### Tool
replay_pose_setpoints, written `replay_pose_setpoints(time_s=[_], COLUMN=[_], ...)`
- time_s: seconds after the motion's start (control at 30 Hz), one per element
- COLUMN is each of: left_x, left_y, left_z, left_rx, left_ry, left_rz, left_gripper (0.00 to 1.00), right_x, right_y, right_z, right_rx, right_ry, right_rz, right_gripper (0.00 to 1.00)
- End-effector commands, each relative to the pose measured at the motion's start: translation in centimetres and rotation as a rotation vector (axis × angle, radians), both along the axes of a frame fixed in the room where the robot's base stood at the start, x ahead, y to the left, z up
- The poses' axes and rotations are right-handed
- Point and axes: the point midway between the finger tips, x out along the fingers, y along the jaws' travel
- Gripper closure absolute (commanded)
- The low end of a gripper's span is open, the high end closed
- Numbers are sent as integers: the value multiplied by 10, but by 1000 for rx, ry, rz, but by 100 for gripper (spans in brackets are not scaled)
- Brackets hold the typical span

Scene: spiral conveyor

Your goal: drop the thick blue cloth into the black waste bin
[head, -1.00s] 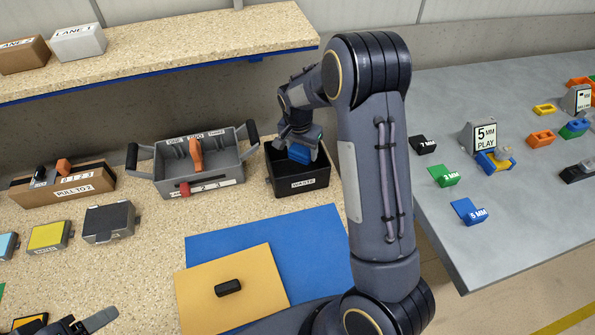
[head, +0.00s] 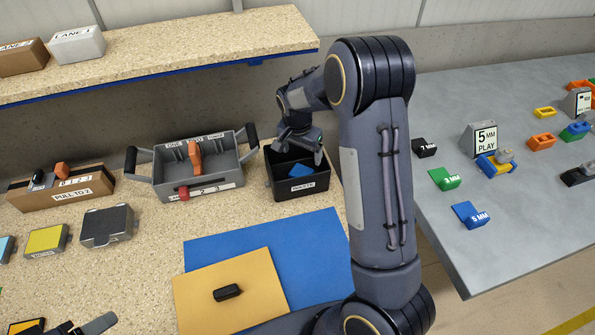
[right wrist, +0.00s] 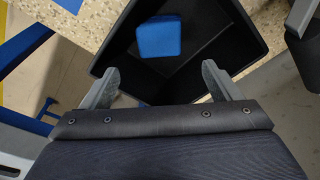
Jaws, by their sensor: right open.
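The thick blue cloth (head: 296,174) lies inside the black waste bin (head: 302,191), which has a white label on its front. In the right wrist view the folded cloth (right wrist: 160,38) rests within the bin's dark walls (right wrist: 258,50), beyond my fingertips and apart from them. My right gripper (head: 303,143) is over the bin, open and empty; its two spread fingers also show in the right wrist view (right wrist: 159,82). Part of my left gripper (head: 85,326) shows at the bottom left edge, too cut off to judge its jaws.
A grey tray with handles (head: 213,178) stands just left of the bin. A blue mat (head: 320,240) and a tan board (head: 205,285) with a black block (head: 227,292) lie in front. A grey table (head: 450,240) with several coloured blocks is at the right.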

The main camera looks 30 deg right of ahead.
Motion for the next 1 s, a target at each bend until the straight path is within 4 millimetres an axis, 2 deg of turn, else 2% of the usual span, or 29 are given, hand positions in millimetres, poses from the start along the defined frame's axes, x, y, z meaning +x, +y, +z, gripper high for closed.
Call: replay_pose_setpoints(time_s=[0.2,0.4,0.87,1.0], left_x=[0,0,0,0], left_y=[0,0,0,0], left_z=[-2,-3,-3,-3], left_rx=[0,0,0,0], left_ry=[0,0,0,0], left_rz=[0,0,0,0], left_gripper=[40,40,40,40], right_x=[-3,-4,-5,-16], right_y=[5,8,8,9], right_z=[39,60,63,72], right_rx=[1,-1,0,33], right_ry=[-5,-3,0,-11], right_rz=[2,1,0,19], right_gripper=[16,16,16,16])
